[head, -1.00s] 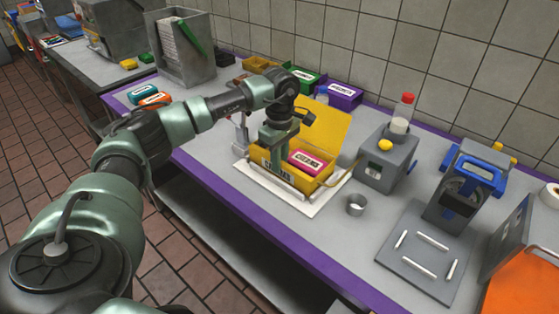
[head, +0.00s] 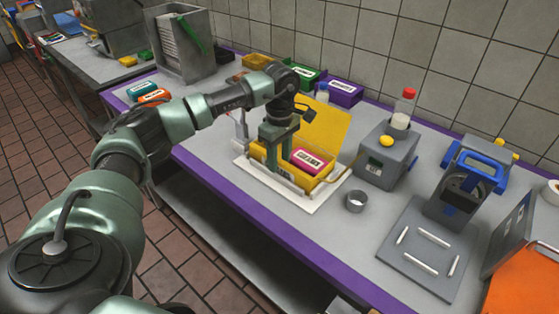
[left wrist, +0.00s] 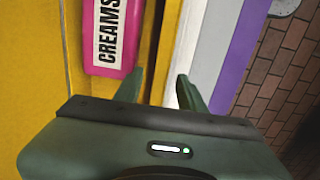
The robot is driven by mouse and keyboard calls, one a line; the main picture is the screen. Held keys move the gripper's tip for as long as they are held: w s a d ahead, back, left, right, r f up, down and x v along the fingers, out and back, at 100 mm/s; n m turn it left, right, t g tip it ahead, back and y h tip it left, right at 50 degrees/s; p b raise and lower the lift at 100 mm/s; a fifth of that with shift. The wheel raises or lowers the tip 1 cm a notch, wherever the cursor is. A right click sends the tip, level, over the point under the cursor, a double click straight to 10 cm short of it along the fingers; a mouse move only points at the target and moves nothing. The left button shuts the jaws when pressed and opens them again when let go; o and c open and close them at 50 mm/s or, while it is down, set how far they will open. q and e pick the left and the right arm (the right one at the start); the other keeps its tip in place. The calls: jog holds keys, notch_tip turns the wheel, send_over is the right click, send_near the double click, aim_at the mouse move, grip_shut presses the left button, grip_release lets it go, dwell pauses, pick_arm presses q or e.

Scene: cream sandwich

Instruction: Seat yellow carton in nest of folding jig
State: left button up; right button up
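The yellow carton (head: 321,181) sits with its lid raised on a white board (head: 243,164), which appears to be the jig's base. A pink packet (head: 313,160) labelled CREAMS lies in it and shows in the left wrist view (left wrist: 111,35). My left gripper (head: 275,170) points down at the carton's left part and hides some of it. In the left wrist view its fingers (left wrist: 158,90) are apart, on either side of the yellow carton wall (left wrist: 168,50). I cannot tell whether they touch it. How the carton meets the nest is hidden. My right gripper is not identifiable.
A grey box (head: 389,160) with a yellow button and red-capped bottle (head: 403,107) stands right of the carton. A metal ring (head: 356,202) lies in front. A blue-handled device (head: 460,185) and a grey plate (head: 420,262) are farther right. Coloured boxes stand behind.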

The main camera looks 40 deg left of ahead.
pick_arm(q)
notch_tip(320, 180, up, 7)
jog(key=shift+r+b, duration=0.1)
jog(key=shift+b, duration=0.4)
dwell(0.3)
